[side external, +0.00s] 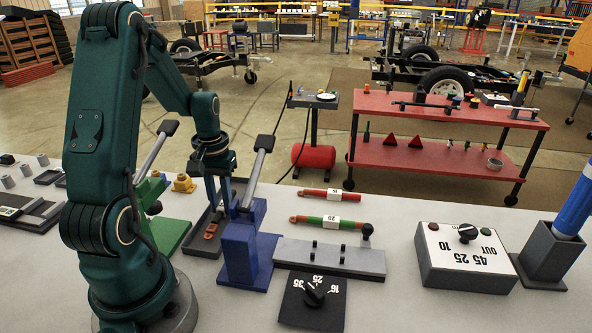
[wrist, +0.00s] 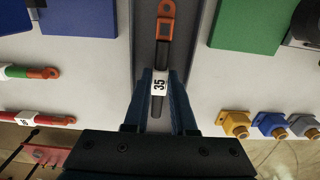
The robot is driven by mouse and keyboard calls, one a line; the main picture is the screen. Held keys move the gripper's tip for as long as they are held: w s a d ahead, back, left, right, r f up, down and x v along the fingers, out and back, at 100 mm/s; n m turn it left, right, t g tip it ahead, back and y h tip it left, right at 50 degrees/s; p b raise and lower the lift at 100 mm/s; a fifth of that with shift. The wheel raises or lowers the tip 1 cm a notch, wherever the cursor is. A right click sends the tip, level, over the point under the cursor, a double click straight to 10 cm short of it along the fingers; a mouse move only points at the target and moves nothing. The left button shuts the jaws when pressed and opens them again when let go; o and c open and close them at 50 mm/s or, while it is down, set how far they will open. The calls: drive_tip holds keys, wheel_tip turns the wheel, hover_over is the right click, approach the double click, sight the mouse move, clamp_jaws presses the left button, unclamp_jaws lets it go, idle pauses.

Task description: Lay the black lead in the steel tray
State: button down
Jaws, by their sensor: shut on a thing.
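The black lead (wrist: 163,52) has an orange end lug (wrist: 165,10) and a white label reading 35 (wrist: 160,83). My gripper (wrist: 162,78) is shut on it near the label, with one finger on each side. The steel tray (wrist: 199,50) is a long dark grey trough, and the lead lies lengthwise within its outline. In the side view the lug (side external: 210,230) shows low over the floor of the tray (side external: 201,248); I cannot tell whether the lead touches it. My gripper (side external: 218,205) points down there, partly hidden by a blue stand.
The blue stand (side external: 238,252) with a lever is right beside the tray, and a green base (side external: 172,233) is on its left. A red lead (side external: 318,191) and a green lead (side external: 315,221) lie to the right. Yellow, blue and grey terminals (wrist: 270,124) stand nearby.

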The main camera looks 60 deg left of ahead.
drive_tip(key=shift+f, duration=0.2)
drive_tip(key=c, duration=0.7)
unclamp_jaws()
drive_tip(key=shift+o, duration=0.2)
drive_tip(key=shift+r, duration=0.15)
